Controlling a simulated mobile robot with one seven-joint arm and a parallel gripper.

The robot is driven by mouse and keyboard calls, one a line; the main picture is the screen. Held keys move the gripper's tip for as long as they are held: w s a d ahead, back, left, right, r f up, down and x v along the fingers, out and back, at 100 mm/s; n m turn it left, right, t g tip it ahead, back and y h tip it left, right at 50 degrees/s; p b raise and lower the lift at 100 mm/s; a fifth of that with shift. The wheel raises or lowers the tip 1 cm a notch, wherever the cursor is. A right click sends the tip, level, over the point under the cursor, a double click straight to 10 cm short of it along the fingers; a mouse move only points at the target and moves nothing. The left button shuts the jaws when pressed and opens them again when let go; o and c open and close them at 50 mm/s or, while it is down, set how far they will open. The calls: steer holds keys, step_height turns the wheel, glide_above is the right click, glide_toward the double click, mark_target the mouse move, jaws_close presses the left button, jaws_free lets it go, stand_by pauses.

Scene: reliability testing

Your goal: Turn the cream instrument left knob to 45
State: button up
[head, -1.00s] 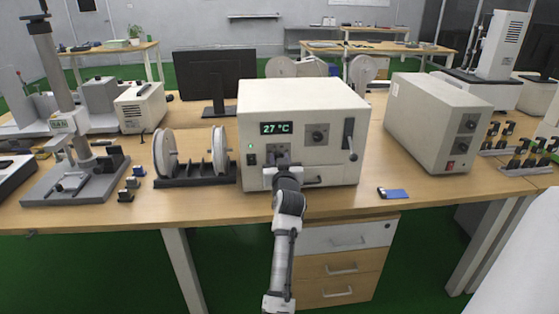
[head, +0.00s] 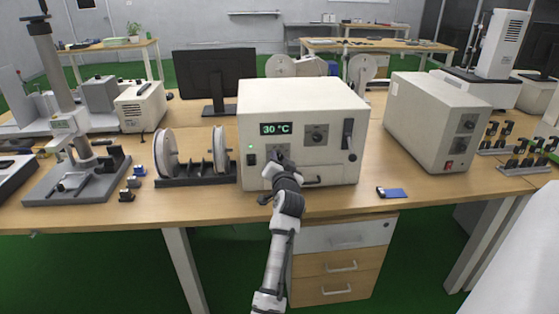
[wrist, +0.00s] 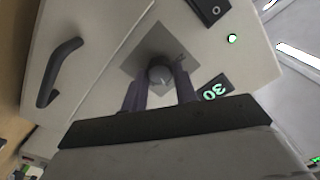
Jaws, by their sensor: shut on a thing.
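The cream instrument (head: 330,95) stands on the bench in the head view, and its green display (head: 275,128) reads 30 °C. The display also shows in the wrist view (wrist: 214,90), turned over, reading 30. The left knob (wrist: 159,72) is round and grey on a square grey plate, between my fingertips in the wrist view. My gripper (head: 277,157) is shut on this knob, one finger on each side, and hides it in the head view. A second knob (head: 318,135) sits to the right of the display.
A cream box with knobs and a red switch (head: 440,120) stands to the right. Spools on a black rack (head: 195,180) stand close on the left. A blue card-like item (head: 394,193) lies at the front edge. Bench in front of the instrument is narrow.

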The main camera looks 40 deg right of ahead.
stand_by(0.3)
steer(key=o, duration=1)
steer(key=shift+c, duration=0.2)
steer(key=b+v, duration=0.2)
steer(key=v, duration=1.1)
steer(key=shift+s, duration=0.4)
steer(key=shift+a, duration=0.2)
